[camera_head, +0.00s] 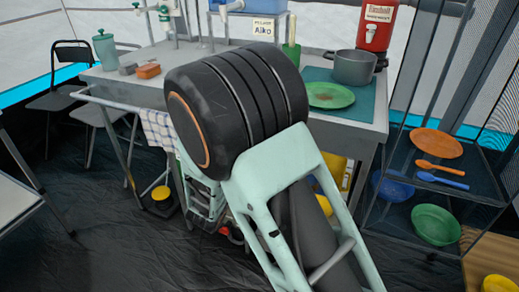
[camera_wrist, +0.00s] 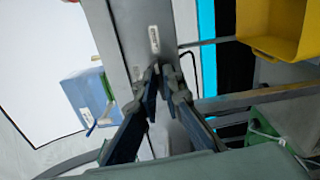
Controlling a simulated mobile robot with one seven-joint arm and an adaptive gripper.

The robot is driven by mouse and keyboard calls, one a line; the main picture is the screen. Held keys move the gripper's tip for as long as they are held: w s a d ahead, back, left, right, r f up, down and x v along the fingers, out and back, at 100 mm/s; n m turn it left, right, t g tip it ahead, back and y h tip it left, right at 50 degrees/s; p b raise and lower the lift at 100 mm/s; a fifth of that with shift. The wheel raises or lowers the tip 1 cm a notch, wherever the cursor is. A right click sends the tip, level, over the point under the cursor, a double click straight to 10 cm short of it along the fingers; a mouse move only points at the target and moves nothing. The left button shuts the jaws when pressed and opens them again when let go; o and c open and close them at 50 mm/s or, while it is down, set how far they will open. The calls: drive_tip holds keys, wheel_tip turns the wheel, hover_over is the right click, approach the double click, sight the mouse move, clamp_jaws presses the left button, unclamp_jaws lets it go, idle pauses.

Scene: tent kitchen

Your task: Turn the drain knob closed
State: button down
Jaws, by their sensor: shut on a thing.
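My gripper (camera_wrist: 162,76) shows in the wrist view, its two dark fingers converging at the tips in front of a grey panel (camera_wrist: 125,30) with a small white label. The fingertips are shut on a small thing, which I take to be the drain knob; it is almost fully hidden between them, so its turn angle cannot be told. In the head view my own arm covers the gripper and the front of the sink counter (camera_head: 120,84), and no drain knob is visible there.
In the head view a pot (camera_head: 354,67) and green plate (camera_head: 331,95) stand on the counter. A wire shelf (camera_head: 470,190) stands at right.

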drive_tip(key=shift+m+b, duration=0.55)
drive_tip(key=shift+m, duration=0.05)
drive_tip(key=c, duration=2.1)
unclamp_jaws()
drive_tip(key=shift+s+a, duration=0.1)
drive_tip(key=v, duration=1.2)
